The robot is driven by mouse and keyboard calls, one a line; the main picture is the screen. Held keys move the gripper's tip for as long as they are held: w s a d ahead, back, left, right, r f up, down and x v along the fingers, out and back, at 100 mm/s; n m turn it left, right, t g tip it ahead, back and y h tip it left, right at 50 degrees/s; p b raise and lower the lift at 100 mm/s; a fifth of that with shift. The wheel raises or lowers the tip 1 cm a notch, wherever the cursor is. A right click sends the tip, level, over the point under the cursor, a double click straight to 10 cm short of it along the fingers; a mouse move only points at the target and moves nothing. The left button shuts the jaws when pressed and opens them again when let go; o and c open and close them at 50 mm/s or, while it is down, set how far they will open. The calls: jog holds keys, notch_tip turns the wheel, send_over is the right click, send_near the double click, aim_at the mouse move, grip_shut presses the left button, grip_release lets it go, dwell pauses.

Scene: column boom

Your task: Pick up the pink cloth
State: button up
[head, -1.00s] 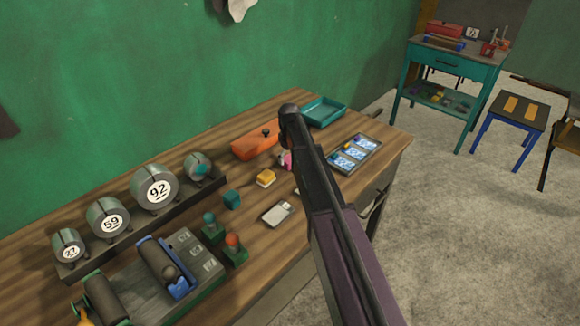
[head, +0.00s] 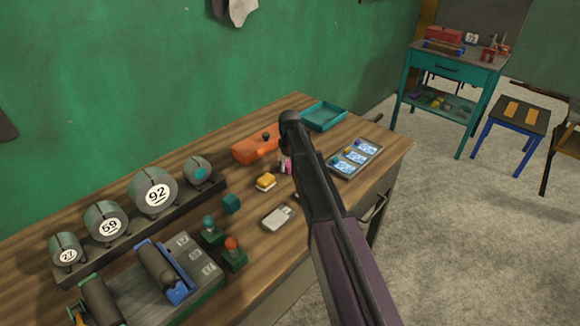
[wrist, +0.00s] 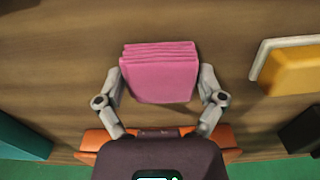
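The pink cloth (wrist: 160,85) is a folded, layered stack in the middle of the wrist view, over the brown wooden bench top. My gripper (wrist: 160,70) has its two grey fingers spread wide, one at the left side of the cloth and one at the right. Narrow gaps seem to show between fingertips and cloth, so I see no clear grip. In the head view only a small pink bit of the cloth (head: 287,167) shows beside my dark arm, which hides most of the gripper.
An orange box (head: 257,148) lies close to the cloth. Numbered drums (head: 155,193) stand at left.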

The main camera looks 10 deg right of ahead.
aim_at(290, 162)
jog(key=shift+c, duration=0.9)
jog(key=shift+r, duration=0.1)
notch_tip(290, 162, up, 4)
jog(key=p, duration=0.4)
jog(key=s, duration=0.5)
jog(key=s+a, duration=0.1)
jog(key=s, duration=0.4)
jog(key=s+a+p, duration=0.1)
jog(key=s, duration=0.5)
jog(key=shift+r, duration=0.4)
jog(key=o, duration=0.5)
jog(key=c, duration=0.4)
jog(key=shift+a, duration=0.1)
